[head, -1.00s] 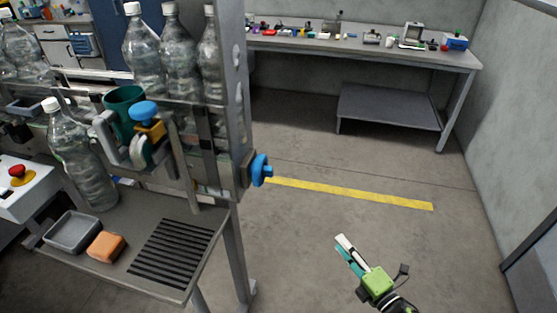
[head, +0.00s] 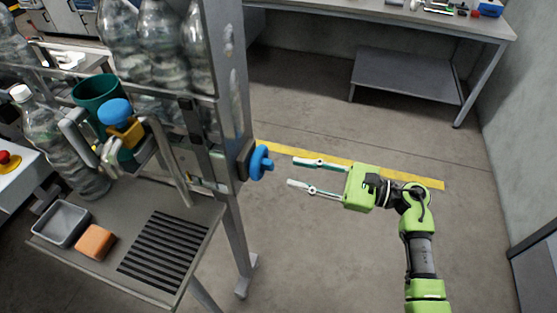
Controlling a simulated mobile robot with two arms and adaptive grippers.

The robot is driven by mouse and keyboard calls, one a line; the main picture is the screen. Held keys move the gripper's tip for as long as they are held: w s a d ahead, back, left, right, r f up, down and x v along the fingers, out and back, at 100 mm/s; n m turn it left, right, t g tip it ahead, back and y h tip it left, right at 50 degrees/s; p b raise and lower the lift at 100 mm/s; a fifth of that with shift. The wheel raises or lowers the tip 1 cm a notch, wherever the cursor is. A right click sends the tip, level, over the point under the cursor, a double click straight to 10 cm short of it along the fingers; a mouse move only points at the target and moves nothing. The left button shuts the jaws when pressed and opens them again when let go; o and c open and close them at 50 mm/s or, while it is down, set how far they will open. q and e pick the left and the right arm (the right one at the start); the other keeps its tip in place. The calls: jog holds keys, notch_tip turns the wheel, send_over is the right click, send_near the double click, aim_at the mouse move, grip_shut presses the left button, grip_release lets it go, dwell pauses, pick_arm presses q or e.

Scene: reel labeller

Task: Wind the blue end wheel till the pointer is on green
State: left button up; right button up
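The blue end wheel (head: 261,162) sits on the right end of the labeller frame (head: 230,130), facing right. My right gripper (head: 291,172) is open and empty, just to the right of the wheel. Its two fingers point left toward the wheel, one above the other in the picture, and a gap shows between the fingertips and the wheel. A second blue knob (head: 115,112) sits on a yellow part nearer the middle of the machine. I cannot make out the pointer or a green mark. My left gripper is not in view.
A shelf with a slotted grille (head: 166,250), a grey tray (head: 61,224) and an orange sponge (head: 96,242) is at the lower left. Bottles (head: 60,145) stand in the machine. A workbench (head: 400,18) is at the back. The floor on the right is clear.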

aim_at(274, 167)
jog(key=p+x, duration=0.1)
jog(key=x, duration=0.3)
jog(key=shift+w+a+r, duration=0.1)
jog(key=shift+a+r, duration=0.05)
jog(key=shift+a, duration=0.2)
jog(key=shift+w+a+p, duration=0.15)
jog(key=shift+a+p, duration=0.15)
jog(key=shift+p, duration=0.05)
jog(key=shift+w+a, duration=0.1)
jog(key=shift+a, duration=0.15)
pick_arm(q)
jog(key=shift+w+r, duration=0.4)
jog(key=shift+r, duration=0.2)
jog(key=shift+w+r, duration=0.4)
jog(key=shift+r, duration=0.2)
pick_arm(e)
grip_shut()
